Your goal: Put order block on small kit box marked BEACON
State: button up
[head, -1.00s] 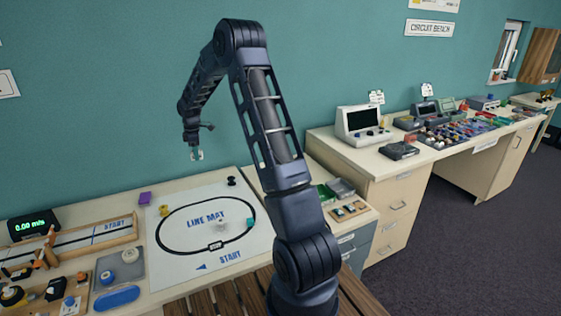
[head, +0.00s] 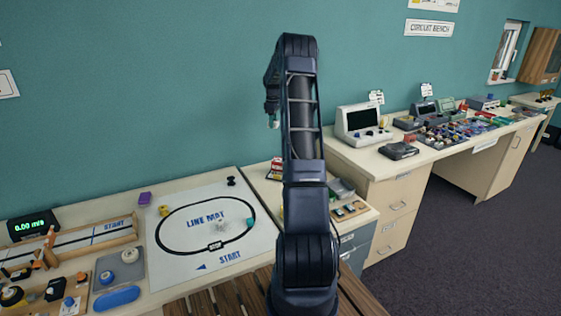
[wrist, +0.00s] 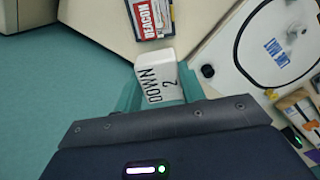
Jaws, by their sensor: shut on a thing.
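My gripper (wrist: 158,94) is shut on a white block (wrist: 161,76) marked "DOWN 2", held between its teal fingers. A box with a red BEACON label (wrist: 146,18) lies just beyond the block in the wrist view. Block and box overlap in the picture edge to edge, and I cannot tell their height gap from this view. In the head view my gripper (head: 273,118) hangs at the left of my arm, high above the bench. A small red and white box (head: 277,168) stands on the bench below it; its lettering is too small to read. The block is not clear there.
The line mat (head: 180,262) lies left of the red box, with small items on it. A green-grey tray (head: 342,188) and a wooden switch board (head: 350,210) are at right, partly behind my arm. The circuit bench (head: 380,160) is further right.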

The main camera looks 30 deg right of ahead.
jog(key=shift+m, duration=0.3)
jog(key=d+f, duration=0.1)
jog(key=f, duration=0.5)
jog(key=d+f, duration=0.1)
jog(key=f, duration=0.6)
jog(key=d+f, duration=0.1)
jog(key=f, duration=0.5)
jog(key=shift+s+d+f, duration=0.2)
jog(key=shift+s+d, duration=0.2)
jog(key=shift+f, duration=0.1)
jog(key=o, duration=1)
jog(key=shift+c, duration=0.2)
